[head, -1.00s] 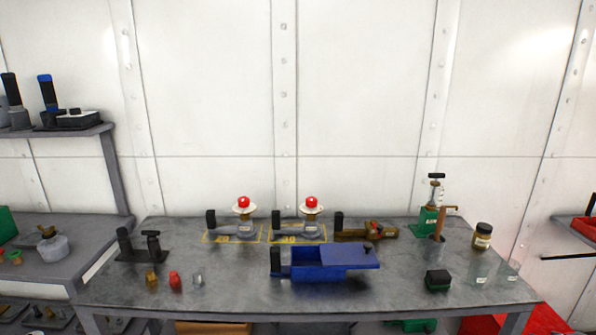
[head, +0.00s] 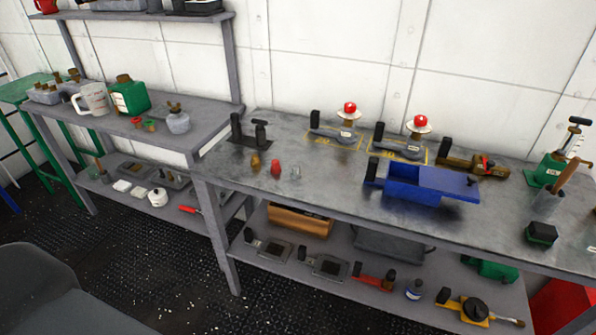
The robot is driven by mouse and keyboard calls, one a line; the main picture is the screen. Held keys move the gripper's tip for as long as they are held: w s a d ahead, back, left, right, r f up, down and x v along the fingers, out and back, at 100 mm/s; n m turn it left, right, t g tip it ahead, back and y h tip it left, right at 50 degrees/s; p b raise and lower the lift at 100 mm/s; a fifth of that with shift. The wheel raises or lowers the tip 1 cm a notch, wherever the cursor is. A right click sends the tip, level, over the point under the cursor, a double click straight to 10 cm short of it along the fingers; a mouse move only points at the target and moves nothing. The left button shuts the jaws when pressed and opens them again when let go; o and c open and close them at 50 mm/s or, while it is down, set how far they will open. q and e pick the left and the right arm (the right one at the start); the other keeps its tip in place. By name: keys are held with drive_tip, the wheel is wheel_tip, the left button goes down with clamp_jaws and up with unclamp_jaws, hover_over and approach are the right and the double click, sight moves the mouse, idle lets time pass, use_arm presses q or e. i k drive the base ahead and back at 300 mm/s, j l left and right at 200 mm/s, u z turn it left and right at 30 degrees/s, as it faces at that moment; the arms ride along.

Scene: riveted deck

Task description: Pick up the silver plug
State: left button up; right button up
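A small silver-grey plug (head: 295,172) stands on the grey metal workbench (head: 330,185), near its front edge on the left side. It is the rightmost of a short row, beside a red plug (head: 276,168) and a brass-coloured plug (head: 255,163). The silver plug is small and its detail is hard to make out. Nothing covers it. Neither of my grippers is in view.
A blue box with a sliding lid (head: 420,184) sits right of the plugs. A black stand (head: 249,131) is behind them. A lower shelf (head: 345,252) holds tools. A second bench (head: 150,118) adjoins at left. Dark floor (head: 150,240) lies in front.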

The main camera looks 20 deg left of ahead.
sight(296, 174)
drive_tip(key=i+l, duration=0.1)
drive_tip(key=i, duration=0.3)
drive_tip(key=i+l, duration=0.1)
drive_tip(key=i, duration=0.3)
drive_tip(key=i+l+u, duration=0.1)
drive_tip(key=u, duration=1.1)
drive_tip(key=i, duration=0.05)
